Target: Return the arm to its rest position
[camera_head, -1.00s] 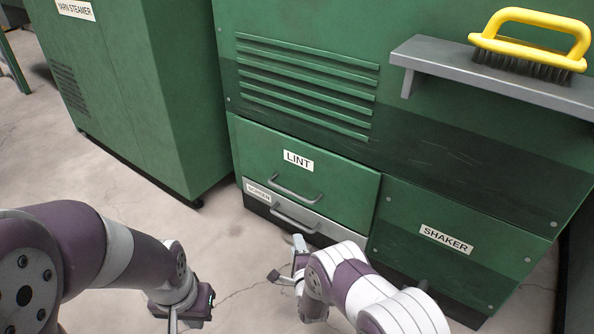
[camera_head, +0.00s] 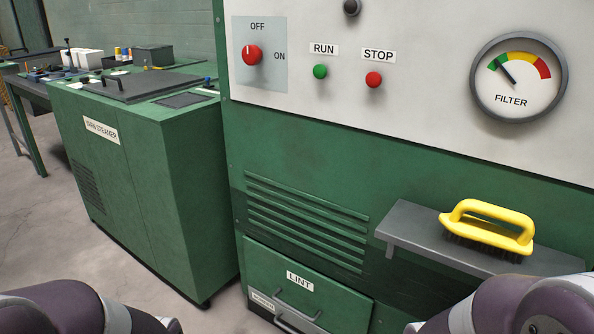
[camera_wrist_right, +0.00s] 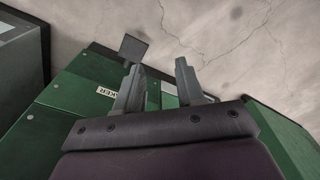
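My right arm (camera_head: 525,308) shows at the bottom right of the head view, and its gripper is outside that view. In the right wrist view my right gripper (camera_wrist_right: 160,80) has its two grey fingers spread apart with nothing between them. The green machine's panel with a partly hidden label (camera_wrist_right: 107,91) and the cracked floor lie beyond the fingers. My left arm (camera_head: 60,308) shows at the bottom left of the head view. The left gripper is in neither current view.
The green machine has a closed LINT drawer (camera_head: 290,293) and a control panel with a red knob (camera_head: 252,55) and FILTER gauge (camera_head: 518,78). A grey shelf (camera_head: 400,228) juts out, bearing a yellow-handled brush (camera_head: 490,226). The yarn steamer (camera_head: 130,170) stands left.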

